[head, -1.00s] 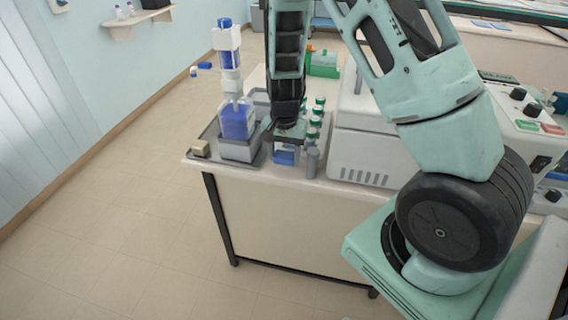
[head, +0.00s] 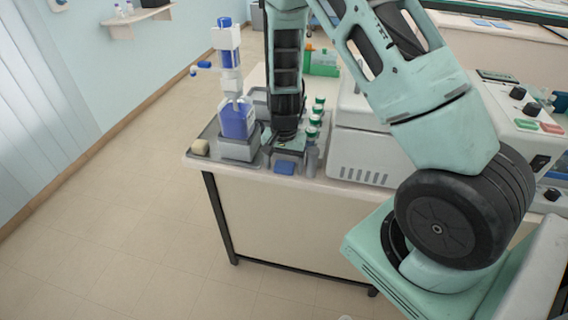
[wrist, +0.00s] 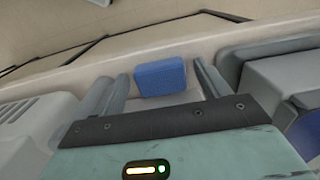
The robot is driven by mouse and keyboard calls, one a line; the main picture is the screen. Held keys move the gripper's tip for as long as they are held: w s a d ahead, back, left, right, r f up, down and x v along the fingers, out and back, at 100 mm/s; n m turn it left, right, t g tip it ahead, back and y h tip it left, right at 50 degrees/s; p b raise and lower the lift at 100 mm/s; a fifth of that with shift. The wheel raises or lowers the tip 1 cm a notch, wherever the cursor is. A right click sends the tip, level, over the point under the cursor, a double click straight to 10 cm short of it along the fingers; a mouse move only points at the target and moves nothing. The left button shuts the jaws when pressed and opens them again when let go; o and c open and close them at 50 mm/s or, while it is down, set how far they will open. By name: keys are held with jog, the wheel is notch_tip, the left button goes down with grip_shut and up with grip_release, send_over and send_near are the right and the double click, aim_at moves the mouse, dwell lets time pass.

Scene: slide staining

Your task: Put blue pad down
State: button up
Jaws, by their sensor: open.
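The blue pad (head: 284,167) lies flat on the bench near its front edge. It also shows in the wrist view (wrist: 161,77), between and just beyond my fingers. My gripper (wrist: 158,88) is open, with a finger on each side and a gap between each finger and the pad.
A grey tray (head: 205,160) with a blue-filled bottle (head: 237,120) stands to the left. Several green-capped bottles (head: 315,120) and a grey cylinder (head: 312,161) stand close on the right, beside a white machine (head: 362,145). The bench's front edge is near.

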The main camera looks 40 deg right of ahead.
aim_at(284, 165)
notch_tip(284, 165, up, 12)
jog(key=s+a+r+n+y, duration=0.1)
jog(key=s+a+r+n, duration=0.25)
jog(key=a, duration=0.45)
jog(key=s+a+r+n, duration=0.2)
jog(key=s+a+n, duration=0.2)
jog(key=a, duration=0.3)
jog(key=s+a+r+n, duration=0.2)
jog(key=s+a+n, duration=0.2)
jog(key=s, duration=0.4)
jog(key=s+a+r+n, duration=0.2)
jog(key=s+a+n, duration=0.3)
jog(key=s, duration=0.3)
jog(key=shift+s+r+n, duration=0.2)
jog(key=shift+s+n, duration=0.05)
jog(key=shift+n, duration=0.6)
